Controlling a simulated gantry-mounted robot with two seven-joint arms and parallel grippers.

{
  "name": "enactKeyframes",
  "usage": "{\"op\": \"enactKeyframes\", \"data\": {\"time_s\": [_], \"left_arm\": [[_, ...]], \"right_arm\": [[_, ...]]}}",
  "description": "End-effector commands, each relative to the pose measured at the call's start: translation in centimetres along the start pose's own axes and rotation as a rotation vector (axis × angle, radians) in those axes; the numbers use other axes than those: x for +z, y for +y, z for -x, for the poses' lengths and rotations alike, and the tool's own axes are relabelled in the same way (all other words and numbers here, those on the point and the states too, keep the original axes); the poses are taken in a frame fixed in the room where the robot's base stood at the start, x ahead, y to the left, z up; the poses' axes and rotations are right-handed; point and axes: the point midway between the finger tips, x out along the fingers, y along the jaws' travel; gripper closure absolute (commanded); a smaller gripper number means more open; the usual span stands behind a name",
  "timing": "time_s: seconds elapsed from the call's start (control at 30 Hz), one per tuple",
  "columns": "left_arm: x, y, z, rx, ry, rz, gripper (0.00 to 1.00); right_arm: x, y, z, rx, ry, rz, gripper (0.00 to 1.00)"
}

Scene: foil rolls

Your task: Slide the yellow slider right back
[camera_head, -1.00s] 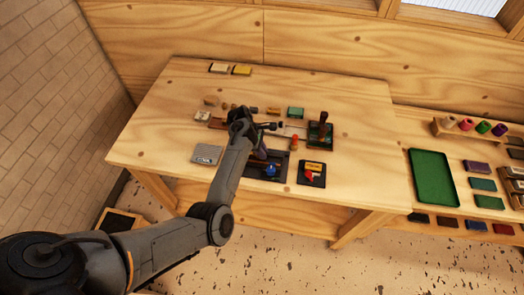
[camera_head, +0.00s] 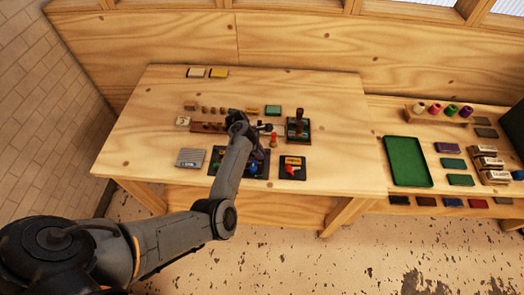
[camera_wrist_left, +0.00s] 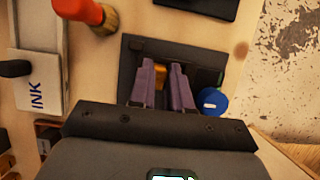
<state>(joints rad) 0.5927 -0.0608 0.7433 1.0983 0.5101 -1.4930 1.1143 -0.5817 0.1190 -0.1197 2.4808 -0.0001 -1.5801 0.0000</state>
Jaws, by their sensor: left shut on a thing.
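The yellow slider (camera_wrist_left: 160,75) shows as a small orange-yellow block on a dark panel (camera_wrist_left: 130,58) in the left wrist view. My left gripper (camera_wrist_left: 164,88) has its two purple fingers on either side of it and is shut on it. The fingers hide part of the slider and its track. A blue knob (camera_wrist_left: 213,103) sits at the panel's edge, close to the right finger. In the head view the panel (camera_head: 264,157) lies near the table's front, and my arm and gripper cover much of it, so the slider cannot be made out there. My right gripper is not in view.
A red-orange handled tool (camera_head: 274,140) stands just behind the panel. A stamp (camera_head: 299,128) stands behind.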

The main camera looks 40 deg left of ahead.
Motion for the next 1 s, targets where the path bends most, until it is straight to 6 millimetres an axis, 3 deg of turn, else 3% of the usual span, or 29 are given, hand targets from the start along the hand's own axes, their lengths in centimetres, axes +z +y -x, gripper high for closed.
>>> {"op": "enactKeyframes", "data": {"time_s": [0.1,0.13,0.3,0.67,1.0], "left_arm": [[0.2,-0.1,-0.2,-0.003,-0.003,-0.004,1.0],[0.3,-0.1,-0.2,-0.003,-0.003,-0.004,0.79],[0.2,-0.1,-0.1,-0.003,-0.003,-0.004,0.56],[0.1,0.0,0.3,-0.002,-0.001,-0.002,0.56],[0.1,0.0,5.1,0.002,0.001,-0.004,0.56]], "right_arm": [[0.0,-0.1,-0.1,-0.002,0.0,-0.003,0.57],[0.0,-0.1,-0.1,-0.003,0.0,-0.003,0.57],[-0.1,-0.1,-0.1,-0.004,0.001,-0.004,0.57],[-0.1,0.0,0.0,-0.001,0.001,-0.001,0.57],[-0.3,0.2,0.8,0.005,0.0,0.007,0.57]]}}
